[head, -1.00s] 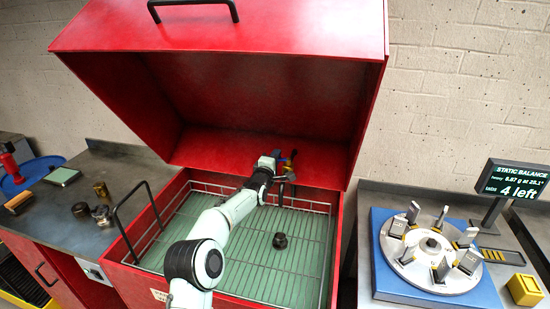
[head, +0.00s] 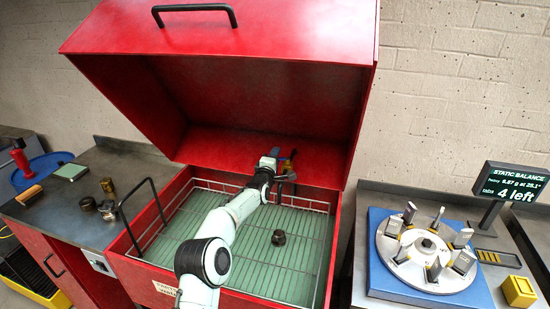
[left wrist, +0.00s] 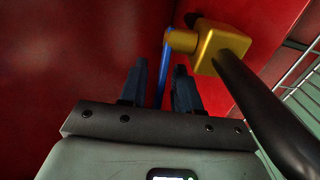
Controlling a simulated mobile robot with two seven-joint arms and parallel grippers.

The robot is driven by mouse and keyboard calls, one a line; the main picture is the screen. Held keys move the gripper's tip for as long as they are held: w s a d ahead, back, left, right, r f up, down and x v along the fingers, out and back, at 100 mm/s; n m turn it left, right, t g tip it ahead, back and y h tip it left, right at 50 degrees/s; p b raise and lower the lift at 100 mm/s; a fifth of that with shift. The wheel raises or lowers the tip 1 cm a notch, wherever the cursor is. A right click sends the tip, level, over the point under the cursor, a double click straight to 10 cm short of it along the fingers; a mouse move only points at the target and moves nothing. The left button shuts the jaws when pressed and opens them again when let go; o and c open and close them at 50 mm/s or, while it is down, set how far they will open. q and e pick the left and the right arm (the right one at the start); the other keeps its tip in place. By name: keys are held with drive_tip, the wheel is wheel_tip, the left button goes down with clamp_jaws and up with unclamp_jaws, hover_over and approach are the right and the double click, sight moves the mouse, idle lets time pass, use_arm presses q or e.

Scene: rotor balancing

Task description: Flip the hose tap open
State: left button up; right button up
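The hose tap is on the red back wall of the wash cabinet. In the left wrist view its brass body (left wrist: 208,48) is at the upper right, with a thin blue lever (left wrist: 166,62) hanging down from its left end. My left gripper (left wrist: 160,80) has its two dark fingers apart, one on either side of the lever in that view. I cannot tell whether either finger touches it. In the head view the left gripper (head: 280,167) is at the tap, low on the back wall, and hides most of it. My right gripper is not in view.
The red lid (head: 220,40) stands raised above the arm. A wire rack (head: 255,262) lines the basin, with a dark round part (head: 279,238) on it. A black hose (left wrist: 262,105) runs down from the tap. A balancing stand (head: 425,280) is at the right.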

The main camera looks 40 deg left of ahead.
use_arm(q)
drive_tip(key=b+v, duration=0.7)
drive_tip(key=v, duration=0.6)
drive_tip(key=shift+s, duration=0.2)
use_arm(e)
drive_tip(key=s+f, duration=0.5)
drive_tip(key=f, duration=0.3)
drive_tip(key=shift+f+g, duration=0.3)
use_arm(q)
drive_tip(key=shift+d, duration=0.15)
